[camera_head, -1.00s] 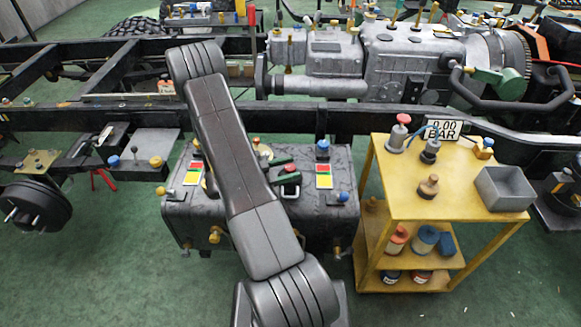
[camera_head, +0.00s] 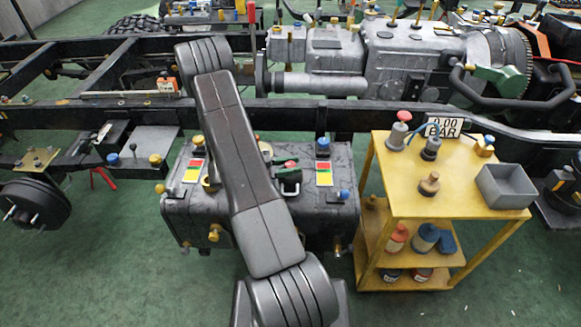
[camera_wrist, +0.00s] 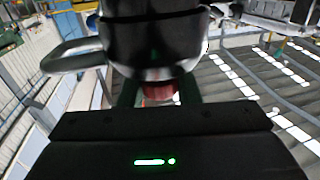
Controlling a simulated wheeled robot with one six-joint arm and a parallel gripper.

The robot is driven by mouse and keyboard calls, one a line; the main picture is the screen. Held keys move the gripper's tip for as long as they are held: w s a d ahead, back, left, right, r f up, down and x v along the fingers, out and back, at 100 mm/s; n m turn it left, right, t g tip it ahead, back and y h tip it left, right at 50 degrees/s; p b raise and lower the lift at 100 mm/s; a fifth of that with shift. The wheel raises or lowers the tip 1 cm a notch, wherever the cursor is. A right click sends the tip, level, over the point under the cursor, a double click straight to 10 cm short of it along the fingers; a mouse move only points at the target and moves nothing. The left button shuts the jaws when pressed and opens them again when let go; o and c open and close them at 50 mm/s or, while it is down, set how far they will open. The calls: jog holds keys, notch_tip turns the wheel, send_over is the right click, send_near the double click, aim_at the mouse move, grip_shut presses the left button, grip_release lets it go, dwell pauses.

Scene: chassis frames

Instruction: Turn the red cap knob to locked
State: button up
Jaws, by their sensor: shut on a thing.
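The red cap knob (camera_head: 291,164) shows as a small red patch on top of the dark tank, just right of my arm in the head view. My gripper (camera_head: 289,178) has green fingers there, close around the red part. In the wrist view a red piece (camera_wrist: 158,92) sits between the two green fingers of my gripper (camera_wrist: 159,98), and the jaws are shut on it. A large dark body hides most of the knob in that view. I cannot read the knob's turn angle. My arm covers the middle of the tank.
The dark tank (camera_head: 330,212) carries two red-yellow-green labels (camera_head: 324,174) and blue and brass knobs. A yellow cart (camera_head: 456,204) stands to the right with a grey bin (camera_head: 505,187) and another red-topped part (camera_head: 403,117). A chassis rail (camera_head: 300,115) runs behind. Green floor is open in front.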

jog(key=o, duration=1)
jog(key=a, duration=0.4)
jog(key=s+a, duration=0.1)
jog(key=a, duration=0.4)
jog(key=s+a+b, duration=0.1)
jog(key=a, duration=0.3)
jog(key=shift+s+a, duration=0.25)
jog(key=shift+a, duration=0.1)
